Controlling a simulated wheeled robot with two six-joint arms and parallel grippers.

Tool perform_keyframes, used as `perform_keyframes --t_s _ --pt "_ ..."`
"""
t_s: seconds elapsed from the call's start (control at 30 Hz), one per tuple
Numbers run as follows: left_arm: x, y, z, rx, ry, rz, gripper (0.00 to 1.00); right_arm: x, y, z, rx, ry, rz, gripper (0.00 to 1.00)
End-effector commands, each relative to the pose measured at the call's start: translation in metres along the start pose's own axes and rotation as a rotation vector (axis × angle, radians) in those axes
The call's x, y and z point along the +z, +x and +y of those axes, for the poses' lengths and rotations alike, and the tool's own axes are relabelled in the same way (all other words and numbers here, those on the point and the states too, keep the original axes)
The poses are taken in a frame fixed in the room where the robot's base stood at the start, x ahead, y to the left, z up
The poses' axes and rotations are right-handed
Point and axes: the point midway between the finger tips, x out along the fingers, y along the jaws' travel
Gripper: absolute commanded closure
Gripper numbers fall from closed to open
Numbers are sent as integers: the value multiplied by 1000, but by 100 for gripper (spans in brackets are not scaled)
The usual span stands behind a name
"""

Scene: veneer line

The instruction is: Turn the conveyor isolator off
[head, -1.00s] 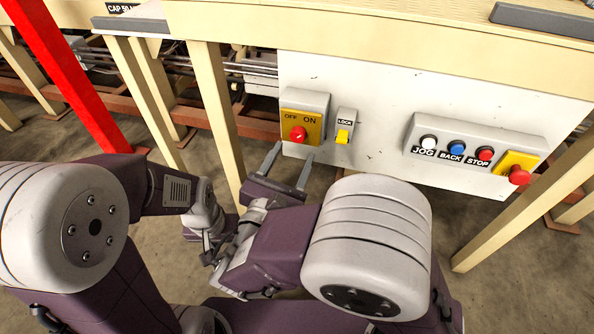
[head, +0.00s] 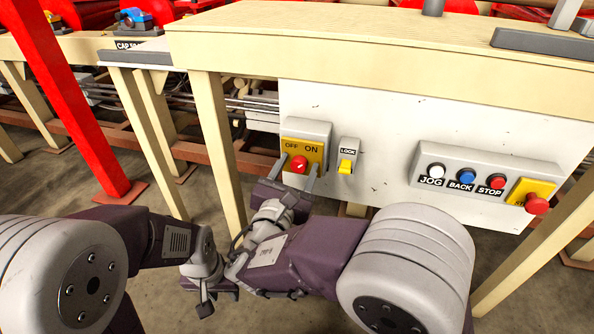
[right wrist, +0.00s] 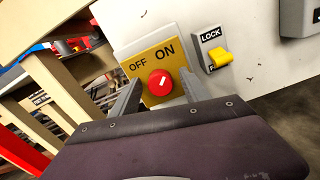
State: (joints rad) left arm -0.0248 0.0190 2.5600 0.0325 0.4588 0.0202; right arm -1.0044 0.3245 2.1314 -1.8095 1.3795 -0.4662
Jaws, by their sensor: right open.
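The conveyor isolator (head: 306,131) is a grey box with a yellow plate marked OFF and ON on the white panel. Its red knob (head: 299,163) has a white mark, which in the right wrist view (right wrist: 160,82) slants up and right, towards ON. My right gripper (head: 296,170) is open below the isolator. In the right wrist view its fingers (right wrist: 159,80) stand one on each side of the knob, apart from it; their depth is hard to judge. My left gripper (head: 208,292) is low at the left, away from the panel, and its fingers are not clear.
Right of the isolator is a LOCK box with a yellow tab (head: 346,167). Further right is a JOG, BACK and STOP button box (head: 450,160) with a red mushroom button (head: 537,203). A beige table leg (head: 220,150) stands left of the panel, and a red post (head: 80,110) beyond.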

Motion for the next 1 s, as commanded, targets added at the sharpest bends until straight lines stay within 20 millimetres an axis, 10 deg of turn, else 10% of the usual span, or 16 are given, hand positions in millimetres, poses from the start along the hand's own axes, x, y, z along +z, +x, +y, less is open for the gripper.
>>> perform_keyframes --t_s 0.1,0.3,0.67,1.0 --pt "0 0 0 0 0 0 64 0 0 0 0 0 0 52" --pt "0 0 0 0 0 0 64 0 0 0 0 0 0 100" --pt "-2 -17 0 0 0 0 64 4 -1 1 0 -68 0 100" --pt "-8 -73 1 0 0 0 64 8 -1 2 0 -339 3 100"
